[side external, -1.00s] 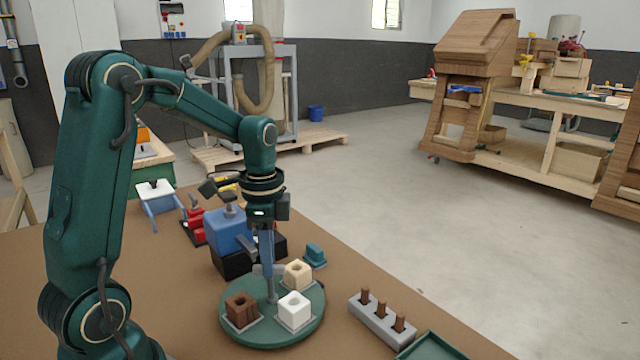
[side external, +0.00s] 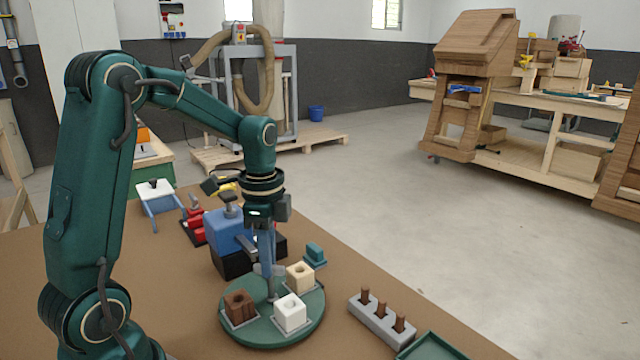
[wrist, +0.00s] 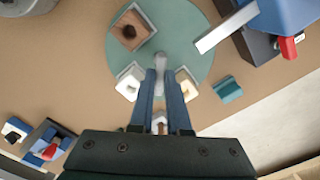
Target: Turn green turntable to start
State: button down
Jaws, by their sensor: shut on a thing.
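The green turntable (side external: 255,337) is a round disc on the brown table. A grey post (side external: 271,291) stands at the disc's middle. My gripper (side external: 268,272) points down over the disc and is shut on the post. In the wrist view the two blue fingers (wrist: 163,80) flank the grey post (wrist: 164,60). The brown block also shows there (wrist: 131,31). I see no clear start mark.
A blue and black fixture (side external: 230,240) stands close behind my gripper. A small teal block (side external: 314,254) lies behind the disc. A grey rack with brown pegs (side external: 382,322) and a green tray (side external: 432,348) lie to the right.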

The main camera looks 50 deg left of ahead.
jog(key=c, duration=0.9)
grip_release()
jog(key=shift+r, duration=2.65)
